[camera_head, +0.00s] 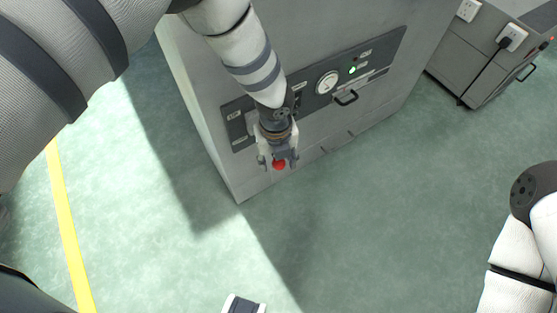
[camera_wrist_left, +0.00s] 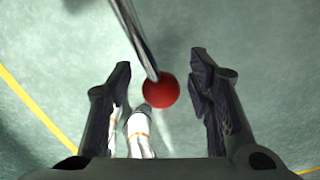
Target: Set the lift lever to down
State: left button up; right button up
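The lift lever shows in the left wrist view as a shiny metal rod (camera_wrist_left: 137,38) ending in a red ball knob (camera_wrist_left: 161,91). In the head view the red knob (camera_head: 279,164) shows at my left gripper's fingertips, in front of the grey machine's panel. My left gripper (camera_head: 278,162) is open, and in the left wrist view its two dark fingers (camera_wrist_left: 160,85) stand on either side of the knob with gaps on both sides. The lever's root is hidden behind my left gripper in the head view. My right gripper is not in view.
The grey machine (camera_head: 200,60) has a dark control panel (camera_head: 390,55) with a gauge (camera_head: 327,82), a green light (camera_head: 352,70) and a black handle (camera_head: 346,98). A grey cabinet (camera_head: 455,75) with sockets stands at the right. The green floor (camera_head: 370,220) in front is clear.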

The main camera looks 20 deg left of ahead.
pick_arm(q)
jog(key=shift+s+d, duration=0.1)
jog(key=shift+d, duration=0.05)
jog(key=shift+r, duration=0.1)
notch_tip(320, 180, up, 12)
jog(key=shift+s, duration=0.1)
dwell(0.4)
jog(key=s+a+f+n+g+h+p, duration=0.1)
jog(key=s+n+p, duration=0.3)
jog(key=s+n, duration=0.7)
jog(key=s+a+f+n+g+h+p, duration=0.15)
jog(key=s+n+p, duration=0.25)
jog(key=s+n, duration=0.75)
jog(key=s+a+r+n+y+p, duration=0.1)
jog(key=s+a+n, duration=0.2)
jog(key=s, duration=0.4)
jog(key=s+a+r+n+y+p, duration=0.1)
jog(key=s+a+n, duration=0.2)
jog(key=s, duration=0.5)
jog(key=shift+a+r+y, duration=0.35)
jog(key=shift+a+r, duration=0.05)
jog(key=shift+a, duration=0.25)
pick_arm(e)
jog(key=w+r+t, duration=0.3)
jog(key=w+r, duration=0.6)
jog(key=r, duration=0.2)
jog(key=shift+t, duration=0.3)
